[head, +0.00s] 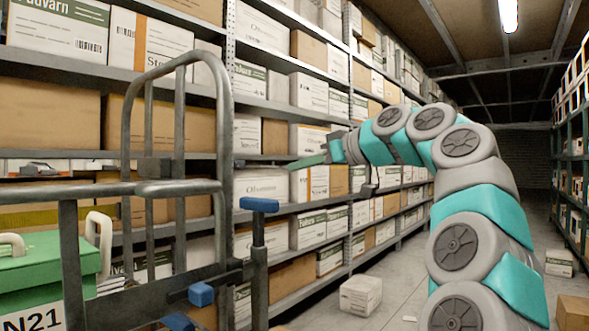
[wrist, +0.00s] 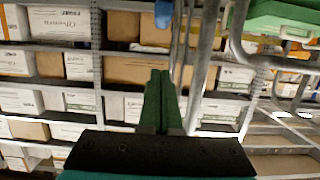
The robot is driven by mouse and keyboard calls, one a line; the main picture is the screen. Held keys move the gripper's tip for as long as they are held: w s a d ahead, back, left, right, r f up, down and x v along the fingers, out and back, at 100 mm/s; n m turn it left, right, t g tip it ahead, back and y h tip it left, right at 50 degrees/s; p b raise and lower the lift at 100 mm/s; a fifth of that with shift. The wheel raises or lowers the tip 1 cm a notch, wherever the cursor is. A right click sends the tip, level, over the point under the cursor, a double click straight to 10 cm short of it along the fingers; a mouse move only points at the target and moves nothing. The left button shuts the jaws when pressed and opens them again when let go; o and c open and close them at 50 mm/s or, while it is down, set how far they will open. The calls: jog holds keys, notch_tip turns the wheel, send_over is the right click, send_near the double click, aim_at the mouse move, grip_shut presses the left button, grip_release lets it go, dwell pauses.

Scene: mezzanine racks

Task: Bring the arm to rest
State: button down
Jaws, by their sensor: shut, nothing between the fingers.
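My arm reaches out from the right in the head view, with its elbow raised. My gripper (head: 308,161) points left toward the shelf rack and stands apart from the boxes there. In the wrist view my gripper (wrist: 160,74) shows two green fingers pressed together. They are shut with nothing between them.
A metal cart frame (head: 226,150) with blue-capped parts (head: 259,205) stands at the left. Racks of boxes (head: 262,187) line the left. A white box (head: 361,295) lies on the aisle floor. The aisle (head: 405,285) has free room.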

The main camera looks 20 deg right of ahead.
jog(key=s+a+f+g+h, duration=0.1)
jog(key=s+a+f+g, duration=0.45)
jog(key=a+f, duration=0.6)
jog(key=s+a+f+m+g+h, duration=0.2)
jog(key=s+f, duration=0.7)
jog(key=f, duration=0.5)
jog(key=s+d+f+m+g+h, duration=0.2)
jog(key=s+d+f+g+h, duration=0.1)
jog(key=s+f, duration=0.9)
jog(key=s+d+f+m+g+h+p, duration=0.1)
jog(key=s+d+f+m+g+h, duration=0.2)
jog(key=s+f, duration=1)
jog(key=s+d, duration=0.2)
jog(key=s, duration=0.1)
jog(key=shift+d+f, duration=0.15)
jog(key=shift+d, duration=0.25)
jog(key=shift+s+g, duration=0.1)
jog(key=shift+g, duration=0.15)
